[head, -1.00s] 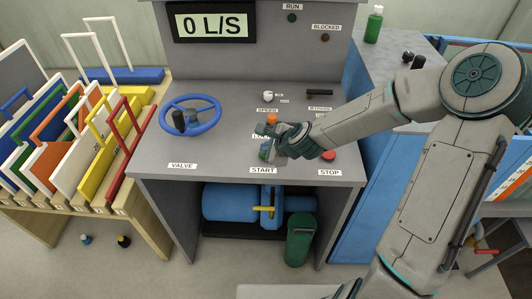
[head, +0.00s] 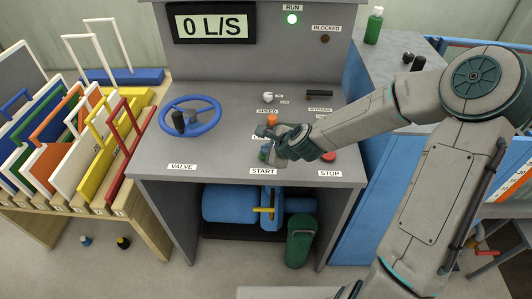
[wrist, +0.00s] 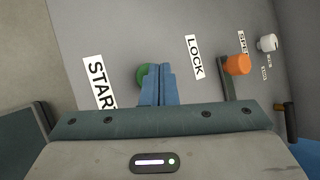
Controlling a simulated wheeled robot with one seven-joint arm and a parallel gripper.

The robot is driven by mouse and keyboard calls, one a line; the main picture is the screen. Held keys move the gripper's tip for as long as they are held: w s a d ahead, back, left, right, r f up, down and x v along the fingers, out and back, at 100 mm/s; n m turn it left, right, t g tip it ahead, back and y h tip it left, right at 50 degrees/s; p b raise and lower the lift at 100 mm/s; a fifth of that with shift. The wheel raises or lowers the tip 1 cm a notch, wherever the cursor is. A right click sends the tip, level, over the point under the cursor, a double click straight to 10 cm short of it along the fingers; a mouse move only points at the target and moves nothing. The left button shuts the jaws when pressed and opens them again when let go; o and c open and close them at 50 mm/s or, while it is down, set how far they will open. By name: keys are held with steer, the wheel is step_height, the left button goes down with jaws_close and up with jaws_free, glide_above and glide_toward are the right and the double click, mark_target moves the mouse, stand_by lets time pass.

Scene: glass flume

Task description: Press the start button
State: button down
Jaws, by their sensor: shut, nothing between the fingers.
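The green start button (wrist: 141,75) shows in the wrist view beside the START label (wrist: 98,82), partly hidden by my fingers. My gripper (wrist: 158,84) is shut, its blue fingertips together over the edge of the button. I cannot tell whether they touch it. In the head view my gripper (head: 266,152) is over the console just above the START label (head: 263,171). The green RUN lamp (head: 292,19) is lit. The display (head: 212,26) reads 0 L/S.
A red stop button (head: 329,156) is right of my gripper. An orange knob (wrist: 237,64) stands by the LOCK label (wrist: 195,57). A blue valve wheel (head: 190,116) is at the left of the console (head: 225,155). Coloured framed panels (head: 70,150) stand further left.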

steer(key=shift+r+p, duration=0.5)
steer(key=shift+r, duration=0.25)
steer(key=shift+r, duration=0.1)
step_height(320, 180, up, 6)
steer(key=p, duration=0.5)
